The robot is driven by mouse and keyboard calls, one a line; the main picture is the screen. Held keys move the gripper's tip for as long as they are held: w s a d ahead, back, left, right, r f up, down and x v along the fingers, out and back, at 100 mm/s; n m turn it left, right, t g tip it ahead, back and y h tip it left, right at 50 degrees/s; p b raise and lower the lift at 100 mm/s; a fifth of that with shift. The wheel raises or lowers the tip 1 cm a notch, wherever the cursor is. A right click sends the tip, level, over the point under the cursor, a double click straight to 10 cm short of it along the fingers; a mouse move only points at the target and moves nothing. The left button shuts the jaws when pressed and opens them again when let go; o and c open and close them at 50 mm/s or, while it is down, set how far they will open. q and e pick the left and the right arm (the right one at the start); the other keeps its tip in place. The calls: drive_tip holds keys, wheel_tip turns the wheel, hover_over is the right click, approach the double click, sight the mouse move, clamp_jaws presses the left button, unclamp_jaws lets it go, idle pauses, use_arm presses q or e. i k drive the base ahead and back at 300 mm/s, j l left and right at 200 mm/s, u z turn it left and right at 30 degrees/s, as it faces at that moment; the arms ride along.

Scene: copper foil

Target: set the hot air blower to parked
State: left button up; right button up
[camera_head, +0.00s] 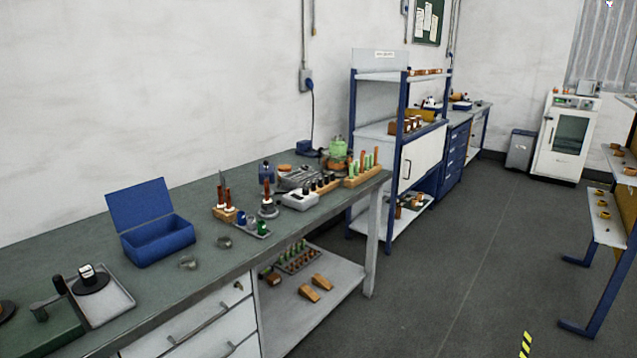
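I cannot single out the hot air blower with certainty at this size. A small white box with dark knobs (300,200) sits toward the far end of the green-topped workbench (205,262). Just left of it, a dark-and-brown handled tool (267,190) stands upright in a round grey base. Whether either belongs to the blower, and whether it is parked, I cannot tell. Neither of my grippers shows in this view.
An open blue box (160,240) and a grey tray (108,298) stand on the bench. Wooden racks of tools (363,172) stand at its far end. A blue-framed shelf (398,160) is beyond. The grey floor (455,270) right of the bench is clear.

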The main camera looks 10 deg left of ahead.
sight(265, 170)
drive_tip(key=i+l+u, duration=0.1)
drive_tip(key=i+u, duration=0.2)
drive_tip(key=i+l+u, duration=0.2)
drive_tip(key=i+u, duration=0.15)
drive_tip(key=i, duration=0.15)
drive_tip(key=i+l+u, duration=0.3)
drive_tip(key=i+j, duration=0.05)
drive_tip(key=i, duration=0.05)
